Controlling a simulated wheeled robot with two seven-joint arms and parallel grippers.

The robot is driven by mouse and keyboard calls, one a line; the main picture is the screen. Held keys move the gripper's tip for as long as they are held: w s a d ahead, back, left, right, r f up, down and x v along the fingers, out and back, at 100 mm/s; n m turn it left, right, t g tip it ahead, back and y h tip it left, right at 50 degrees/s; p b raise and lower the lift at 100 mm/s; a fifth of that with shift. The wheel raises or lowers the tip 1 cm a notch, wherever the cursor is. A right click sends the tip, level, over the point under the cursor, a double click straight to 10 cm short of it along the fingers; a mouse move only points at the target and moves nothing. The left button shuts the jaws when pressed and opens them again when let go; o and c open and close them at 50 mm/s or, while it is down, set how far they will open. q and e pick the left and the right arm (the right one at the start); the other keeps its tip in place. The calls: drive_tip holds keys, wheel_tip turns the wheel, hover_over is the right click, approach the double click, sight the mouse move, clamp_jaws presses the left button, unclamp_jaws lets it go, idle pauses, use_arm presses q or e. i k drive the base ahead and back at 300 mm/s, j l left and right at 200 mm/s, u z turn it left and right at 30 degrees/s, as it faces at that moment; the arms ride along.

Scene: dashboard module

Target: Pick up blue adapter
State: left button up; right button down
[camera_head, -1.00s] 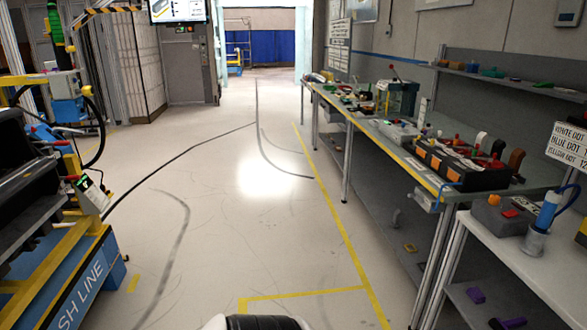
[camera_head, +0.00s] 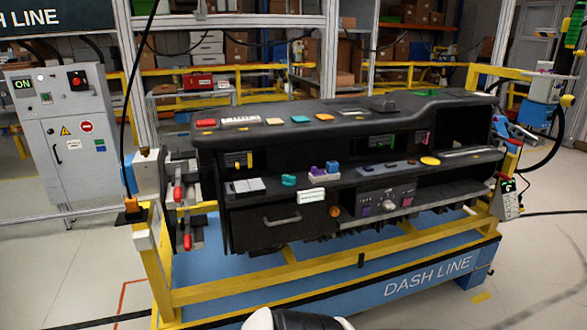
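The black dashboard module (camera_head: 340,125) stands across the middle of the head view on a yellow frame. A small blue block (camera_head: 332,167) sits on its middle shelf, left of centre, right beside a purple piece (camera_head: 317,171). It may be the blue adapter, but it is too small to tell. Neither of my grippers shows in the view.
A teal piece (camera_head: 289,180) and a white label (camera_head: 312,196) are near the blue block. The blue DASH LINE base (camera_head: 430,278) and yellow frame (camera_head: 270,286) block the front. A grey control cabinet (camera_head: 72,140) stands left. Grey floor (camera_head: 60,270) is clear at lower left.

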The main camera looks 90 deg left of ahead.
sight(331, 167)
drive_tip(key=u, duration=2.5)
drive_tip(key=i+l, duration=0.15)
